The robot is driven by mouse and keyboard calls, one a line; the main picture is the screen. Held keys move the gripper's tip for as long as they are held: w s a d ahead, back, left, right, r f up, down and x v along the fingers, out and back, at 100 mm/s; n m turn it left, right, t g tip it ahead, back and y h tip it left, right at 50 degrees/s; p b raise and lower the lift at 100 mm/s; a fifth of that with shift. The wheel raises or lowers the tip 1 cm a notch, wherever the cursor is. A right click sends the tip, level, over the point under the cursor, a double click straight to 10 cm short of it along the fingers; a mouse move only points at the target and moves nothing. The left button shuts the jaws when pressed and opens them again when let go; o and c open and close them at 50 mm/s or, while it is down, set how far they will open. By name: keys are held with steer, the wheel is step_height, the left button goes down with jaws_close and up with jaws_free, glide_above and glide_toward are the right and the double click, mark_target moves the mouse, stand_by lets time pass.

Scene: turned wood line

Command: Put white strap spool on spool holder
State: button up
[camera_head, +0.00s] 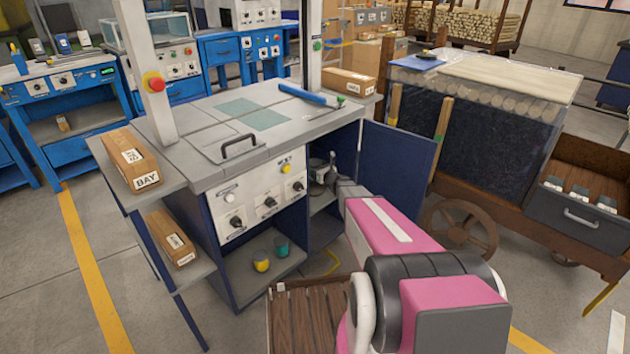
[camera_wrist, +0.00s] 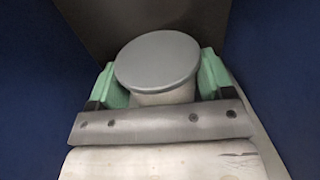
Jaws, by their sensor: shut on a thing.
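The white strap spool (camera_wrist: 157,60) shows in the wrist view as a pale cylinder with a flat grey round top. The green fingers of my gripper (camera_wrist: 161,85) press on its left and right sides and are shut on it. In the head view my arm reaches into the open right compartment of the strapping machine (camera_head: 225,172). My gripper there is small and partly hidden by the compartment and my wrist. I cannot make out the spool holder in either view.
The blue door (camera_head: 398,165) stands open right of my arm. Yellow and teal spools (camera_head: 261,265) sit on the lower left shelf. Cartons (camera_head: 132,160) lie on the left side shelves. A brown cart (camera_head: 590,215) stands at the right. Dark blue walls flank the gripper in the wrist view.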

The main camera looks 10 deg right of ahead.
steer(key=shift+f, duration=2.85)
steer(key=shift+f, duration=0.15)
steer(key=o, duration=1.1)
steer(key=shift+c, duration=0.2)
steer(key=shift+s+d, duration=0.15)
steer(key=shift+s, duration=0.05)
steer(key=v, duration=1.1)
steer(key=shift+s, duration=0.3)
steer(key=shift+d, duration=0.1)
